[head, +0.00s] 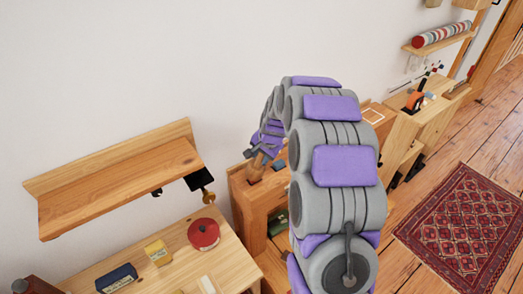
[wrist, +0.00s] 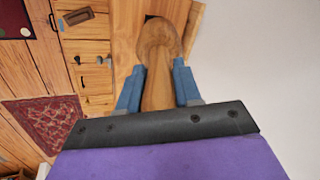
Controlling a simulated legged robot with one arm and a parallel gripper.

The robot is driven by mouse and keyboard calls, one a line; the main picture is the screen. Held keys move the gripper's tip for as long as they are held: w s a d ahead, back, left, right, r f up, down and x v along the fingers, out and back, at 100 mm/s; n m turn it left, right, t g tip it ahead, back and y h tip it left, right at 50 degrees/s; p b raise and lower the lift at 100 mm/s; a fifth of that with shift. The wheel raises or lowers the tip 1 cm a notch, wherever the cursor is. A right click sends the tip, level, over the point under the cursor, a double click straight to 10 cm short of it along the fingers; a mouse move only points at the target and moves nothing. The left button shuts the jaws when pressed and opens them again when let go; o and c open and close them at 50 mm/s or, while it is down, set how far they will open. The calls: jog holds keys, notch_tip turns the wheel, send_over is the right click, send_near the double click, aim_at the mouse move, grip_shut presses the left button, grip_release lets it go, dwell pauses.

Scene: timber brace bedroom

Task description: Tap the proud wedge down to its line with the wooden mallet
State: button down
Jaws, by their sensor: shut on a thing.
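My gripper (wrist: 159,88) has its two blue fingers closed on the wooden mallet (wrist: 158,48), a smooth brown piece with a rounded end pointing away from the wrist. In the head view my gripper (head: 264,150) is beside the wall, over the left end of a wooden bench-like piece (head: 245,205). A bit of the mallet (head: 258,163) shows below the fingers there. A dark slot shows just past the mallet's end in the wrist view; I cannot tell whether the mallet touches the wood. I cannot make out the proud wedge or its line; my arm covers much of this area.
A wall shelf (head: 120,180) is on the left. A red rug (head: 465,225) lies on the plank floor at right.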

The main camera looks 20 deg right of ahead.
jog(key=shift+r+p, duration=1.05)
jog(key=shift+r, duration=1.5)
jog(key=shift+f, duration=0.1)
